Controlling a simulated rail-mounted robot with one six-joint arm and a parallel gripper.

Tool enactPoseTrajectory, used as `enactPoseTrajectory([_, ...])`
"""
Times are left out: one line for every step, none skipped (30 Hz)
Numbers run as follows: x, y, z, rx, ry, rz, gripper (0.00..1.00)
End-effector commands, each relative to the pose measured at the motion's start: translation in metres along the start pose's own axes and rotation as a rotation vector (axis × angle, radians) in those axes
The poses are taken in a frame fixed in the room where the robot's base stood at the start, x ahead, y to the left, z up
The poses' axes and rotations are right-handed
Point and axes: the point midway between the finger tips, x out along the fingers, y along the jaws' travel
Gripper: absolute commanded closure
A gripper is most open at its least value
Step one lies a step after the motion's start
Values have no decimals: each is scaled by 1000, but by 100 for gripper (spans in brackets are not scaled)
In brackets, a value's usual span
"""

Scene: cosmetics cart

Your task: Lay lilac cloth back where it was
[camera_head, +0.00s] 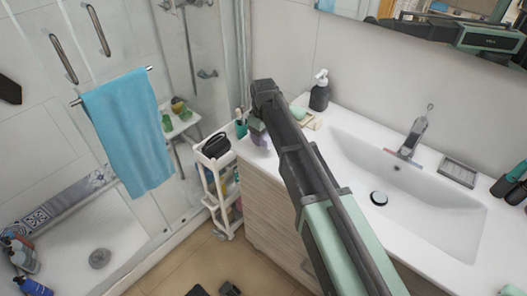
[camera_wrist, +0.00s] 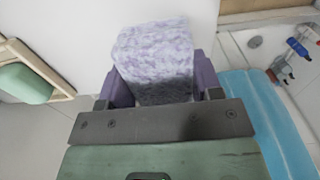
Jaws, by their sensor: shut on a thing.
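The lilac cloth (camera_wrist: 152,55) shows in the wrist view as a folded, mottled lilac and white block. It sits between the two purple fingers of my gripper (camera_wrist: 155,85), which is shut on it. In the head view my gripper (camera_head: 258,132) is over the left end of the white counter, near the cart. My arm covers much of the gripper and cloth there. I cannot tell whether the cloth touches the counter.
The white cart (camera_head: 212,188) stands left of the counter, with a black pouch (camera_head: 216,145) on top. Green soap (camera_head: 299,112) and a dark dispenser (camera_head: 320,92) stand near my arm. The sink (camera_head: 420,185) is to the right. A blue towel (camera_head: 128,130) hangs on the left.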

Motion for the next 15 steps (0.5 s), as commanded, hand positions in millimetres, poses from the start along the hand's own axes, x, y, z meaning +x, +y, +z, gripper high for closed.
enactPoseTrajectory([11, 0, 0, 0, 0, 0, 60])
enactPoseTrajectory([18, 0, 0, 0, 0, 0, 60])
enactPoseTrajectory([28, 0, 0, 0, 0, 0, 60])
enactPoseTrajectory([35, 0, 0, 0, 0, 0, 60])
enactPoseTrajectory([40, 0, 0, 0, 0, 0, 60])
enactPoseTrajectory([45, 0, 0, 0, 0, 0, 60])
enactPoseTrajectory([45, 0, 0, 0, 0, 0, 60])
enactPoseTrajectory([44, 0, 0, 0, 0, 0, 60])
enactPoseTrajectory([41, 0, 0, 0, 0, 0, 60])
enactPoseTrajectory([40, 0, 0, 0, 0, 0, 60])
enactPoseTrajectory([40, 0, 0, 0, 0, 0, 60])
enactPoseTrajectory([39, 0, 0, 0, 0, 0, 60])
enactPoseTrajectory([39, 0, 0, 0, 0, 0, 60])
enactPoseTrajectory([40, 0, 0, 0, 0, 0, 60])
enactPoseTrajectory([42, 0, 0, 0, 0, 0, 60])
